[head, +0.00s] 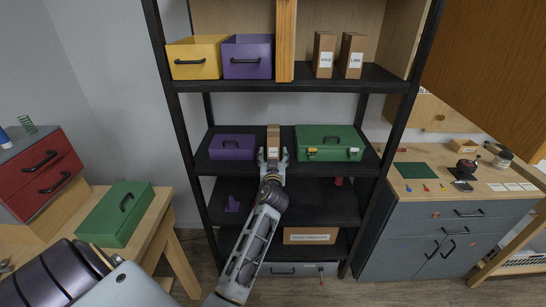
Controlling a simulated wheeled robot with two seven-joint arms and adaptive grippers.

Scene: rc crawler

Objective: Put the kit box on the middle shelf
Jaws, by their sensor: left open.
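A narrow brown box with a white label (273,133), which looks like the kit box, stands upright on a shelf board (215,168) at mid-height of the black rack. It is between a purple bin and a green case. My left gripper (272,155) is open in front of the box, one finger to each side of its lower part. I cannot tell whether the fingers touch it. The gripper hides the box's base. My right gripper is not in view.
The purple bin (233,147) and green case (330,142) leave only small gaps beside my gripper. The board above (290,84) holds bins and two similar labelled boxes (352,56). A green box (117,213) stands on the left table. An orange-brown panel (490,70) hangs upper right.

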